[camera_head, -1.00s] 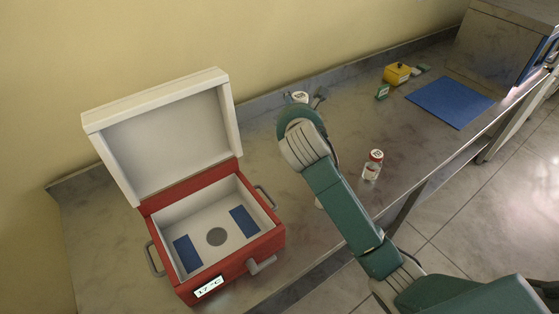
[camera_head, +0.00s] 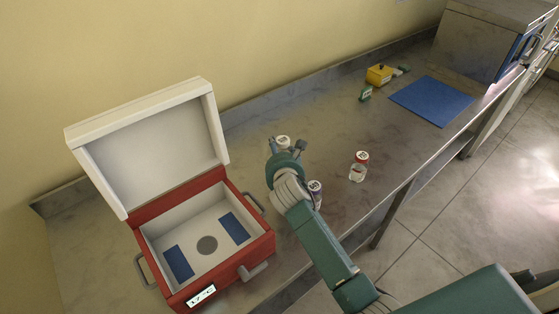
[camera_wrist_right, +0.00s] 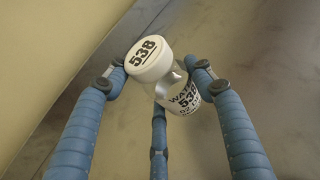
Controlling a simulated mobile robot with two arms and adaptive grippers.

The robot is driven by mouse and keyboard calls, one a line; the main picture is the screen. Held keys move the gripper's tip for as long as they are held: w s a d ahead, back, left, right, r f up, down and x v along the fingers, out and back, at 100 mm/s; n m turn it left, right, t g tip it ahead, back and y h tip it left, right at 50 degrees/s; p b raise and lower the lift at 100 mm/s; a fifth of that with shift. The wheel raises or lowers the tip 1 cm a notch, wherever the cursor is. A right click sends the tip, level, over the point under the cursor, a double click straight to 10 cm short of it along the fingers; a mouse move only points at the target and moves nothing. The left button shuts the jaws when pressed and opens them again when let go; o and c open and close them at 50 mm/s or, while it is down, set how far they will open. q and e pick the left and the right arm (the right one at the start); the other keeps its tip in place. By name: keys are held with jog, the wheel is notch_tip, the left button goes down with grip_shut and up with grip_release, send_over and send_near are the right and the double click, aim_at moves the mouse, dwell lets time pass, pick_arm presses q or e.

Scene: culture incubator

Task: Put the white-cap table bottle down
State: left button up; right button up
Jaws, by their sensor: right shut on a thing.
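The white-cap bottle (camera_head: 283,142) is in my right gripper (camera_head: 287,149), over the worktop just right of the red box. In the right wrist view its white cap (camera_wrist_right: 148,58) reads 538, and its label (camera_wrist_right: 186,98) starts with "WAT". The blue fingers of the right gripper (camera_wrist_right: 157,82) are around the bottle, which looks tilted in that view. In the head view the gripper and wrist hide most of the bottle's body. I cannot tell whether its base touches the worktop. My left gripper is not in view.
The red box (camera_head: 230,262) stands open at left, its white lid (camera_head: 150,145) raised. A red-cap bottle (camera_head: 359,168) and a purple-cap bottle (camera_head: 315,190), partly behind my arm, stand nearby. A blue mat (camera_head: 432,101), yellow box (camera_head: 379,75) and green item (camera_head: 365,95) lie farther right.

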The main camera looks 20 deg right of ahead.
jog(key=shift+f, duration=1.95)
jog(key=shift+f, duration=0.15)
jog(key=o, duration=0.9)
